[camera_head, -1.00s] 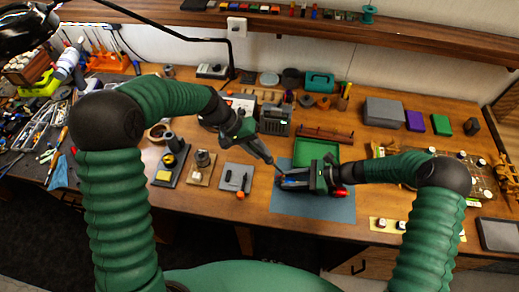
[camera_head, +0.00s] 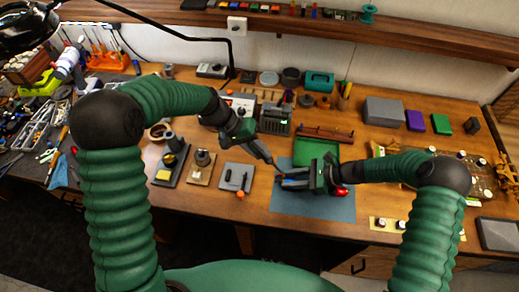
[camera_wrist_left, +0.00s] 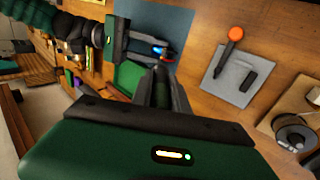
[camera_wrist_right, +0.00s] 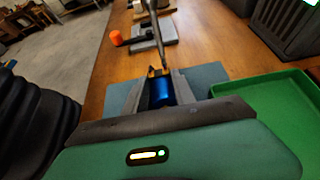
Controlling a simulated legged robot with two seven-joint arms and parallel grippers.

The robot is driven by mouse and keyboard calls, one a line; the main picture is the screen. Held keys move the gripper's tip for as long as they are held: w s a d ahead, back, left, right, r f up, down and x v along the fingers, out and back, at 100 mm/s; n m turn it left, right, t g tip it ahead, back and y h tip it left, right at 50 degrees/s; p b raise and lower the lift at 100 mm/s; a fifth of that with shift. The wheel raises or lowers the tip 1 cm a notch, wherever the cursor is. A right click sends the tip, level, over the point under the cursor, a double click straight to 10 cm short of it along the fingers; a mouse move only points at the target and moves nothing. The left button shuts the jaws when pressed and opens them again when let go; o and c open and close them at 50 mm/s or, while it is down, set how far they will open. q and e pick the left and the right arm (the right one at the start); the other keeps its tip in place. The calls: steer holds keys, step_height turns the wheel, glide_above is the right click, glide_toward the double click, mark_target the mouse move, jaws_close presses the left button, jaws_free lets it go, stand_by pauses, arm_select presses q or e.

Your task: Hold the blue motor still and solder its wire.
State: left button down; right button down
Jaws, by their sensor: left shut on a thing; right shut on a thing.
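The blue motor (camera_wrist_right: 161,92) is a shiny blue cylinder with an orange and dark end. My right gripper (camera_head: 293,180) is shut on it, just above the blue-grey mat (camera_head: 314,206); its fingers flank the motor in the right wrist view (camera_wrist_right: 163,88). The motor also shows as a small blue and orange shape in the left wrist view (camera_wrist_left: 160,50). My left gripper (camera_head: 262,151) is shut on a slim dark tool, seemingly the soldering iron (camera_wrist_right: 156,38). The iron's tip is close to the motor's orange end; I cannot tell if they touch. The wire is not clear.
A green tray (camera_head: 322,150) lies behind the mat. A grey pad (camera_head: 236,177) with a dark piece is to the left, with an orange knob (camera_head: 239,195) at its front. A grey-green station box (camera_head: 275,122) stands behind my left gripper. Some bare mat shows in front.

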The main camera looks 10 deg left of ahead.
arm_select(q)
steer(key=shift+f, duration=0.5)
stand_by(1.6)
steer(key=shift+r, duration=0.15)
stand_by(1.1)
steer(key=shift+v, duration=3.5)
steer(key=shift+a, duration=0.1)
steer(key=a+r, duration=0.1)
steer(key=a, duration=0.7)
steer(key=shift+r, duration=0.4)
arm_select(e)
steer(key=c, duration=0.9)
jaws_free()
steer(key=shift+c, duration=0.2)
